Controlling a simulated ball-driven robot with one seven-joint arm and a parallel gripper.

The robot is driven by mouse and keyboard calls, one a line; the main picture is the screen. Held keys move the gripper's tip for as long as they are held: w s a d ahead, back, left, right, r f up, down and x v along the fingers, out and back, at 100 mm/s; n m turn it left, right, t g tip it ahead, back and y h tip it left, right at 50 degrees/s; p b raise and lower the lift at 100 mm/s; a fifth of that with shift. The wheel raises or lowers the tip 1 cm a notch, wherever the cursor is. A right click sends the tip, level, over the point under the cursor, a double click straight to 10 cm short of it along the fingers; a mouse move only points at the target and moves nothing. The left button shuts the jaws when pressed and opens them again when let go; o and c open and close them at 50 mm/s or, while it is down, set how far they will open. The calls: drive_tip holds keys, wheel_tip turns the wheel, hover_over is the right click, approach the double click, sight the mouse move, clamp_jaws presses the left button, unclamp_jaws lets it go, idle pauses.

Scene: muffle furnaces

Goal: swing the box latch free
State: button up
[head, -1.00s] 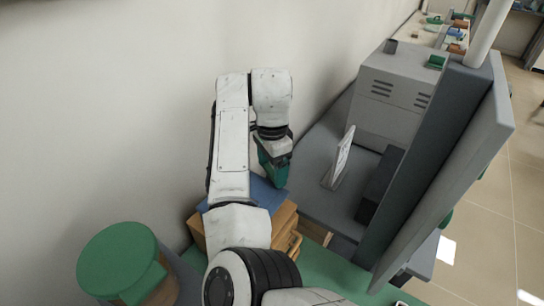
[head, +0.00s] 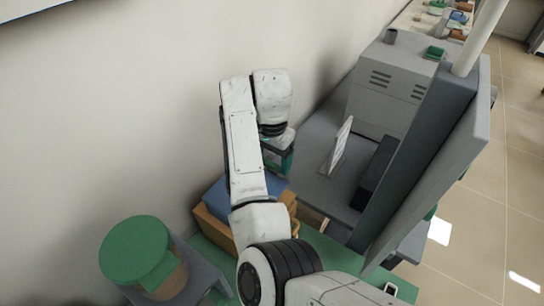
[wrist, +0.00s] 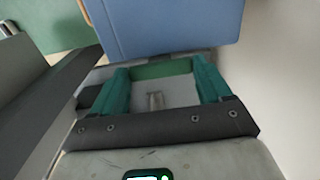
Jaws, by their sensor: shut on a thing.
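The box (head: 216,232) has an orange-brown body and a blue lid (head: 222,196). It sits on the green worktop, partly behind my arm. The blue lid also fills the top of the wrist view (wrist: 172,25). My gripper (head: 282,165) is beside the lid's far right corner, pointing down. In the wrist view its two teal fingers (wrist: 162,78) are apart, with a green piece (wrist: 163,68) spanning between their tips. The gripper is shut on this piece, which I take to be the latch; its shape is mostly hidden. A small pale metal part (wrist: 156,100) shows between the fingers.
A grey furnace (head: 392,85) stands behind, with a tall grey panel (head: 430,165) at right. A white tilted plate (head: 341,143) and a dark block (head: 377,172) are on the grey bench. A round green-topped container (head: 134,250) stands front left. The wall is close behind.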

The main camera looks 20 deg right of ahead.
drive_tip(key=o, duration=1)
wheel_tip(320, 180, up, 11)
drive_tip(key=shift+f, duration=0.1)
idle(0.7)
